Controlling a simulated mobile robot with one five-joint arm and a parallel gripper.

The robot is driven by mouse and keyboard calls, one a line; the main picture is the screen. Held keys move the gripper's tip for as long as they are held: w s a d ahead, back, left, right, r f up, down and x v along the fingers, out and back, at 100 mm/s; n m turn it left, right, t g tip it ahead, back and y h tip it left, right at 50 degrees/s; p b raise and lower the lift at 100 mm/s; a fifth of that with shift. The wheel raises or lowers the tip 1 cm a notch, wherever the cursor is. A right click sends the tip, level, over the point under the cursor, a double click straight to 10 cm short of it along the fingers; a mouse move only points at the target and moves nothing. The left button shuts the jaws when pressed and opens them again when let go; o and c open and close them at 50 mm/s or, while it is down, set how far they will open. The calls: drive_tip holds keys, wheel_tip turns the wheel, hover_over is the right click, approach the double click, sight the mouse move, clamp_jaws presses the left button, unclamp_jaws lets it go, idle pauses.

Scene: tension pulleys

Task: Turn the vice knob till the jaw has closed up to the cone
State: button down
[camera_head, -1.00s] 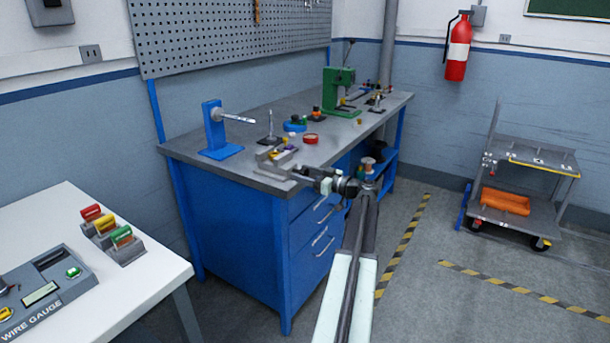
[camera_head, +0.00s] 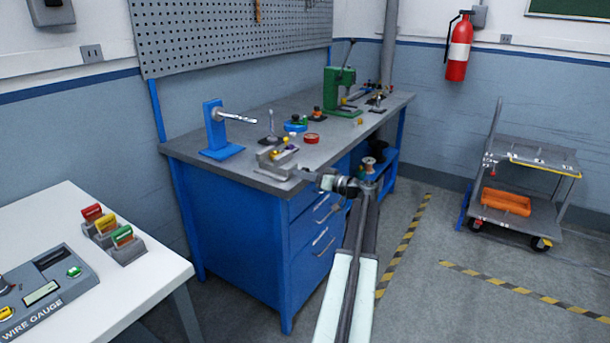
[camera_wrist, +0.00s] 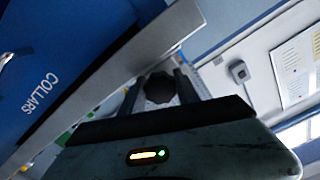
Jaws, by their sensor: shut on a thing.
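The grey vice (camera_head: 268,163) stands at the front edge of the blue bench's top. Small yellow and purple pieces show at the vice; I cannot tell which is the cone, nor how wide any gap at the jaw is. My gripper (camera_head: 318,178) is at the vice's right end, just beyond the bench edge. In the wrist view, a dark faceted knob (camera_wrist: 159,88) sits between the two fingers of my gripper (camera_wrist: 158,92), which is shut on it. The vice jaws are out of sight in the wrist view.
A white table (camera_head: 150,275) with a wire gauge is at left. A cart (camera_head: 515,220) stands at right. Open floor lies between.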

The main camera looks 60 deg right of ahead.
drive_tip(key=c, duration=0.9)
unclamp_jaws()
drive_tip(key=s, duration=0.8)
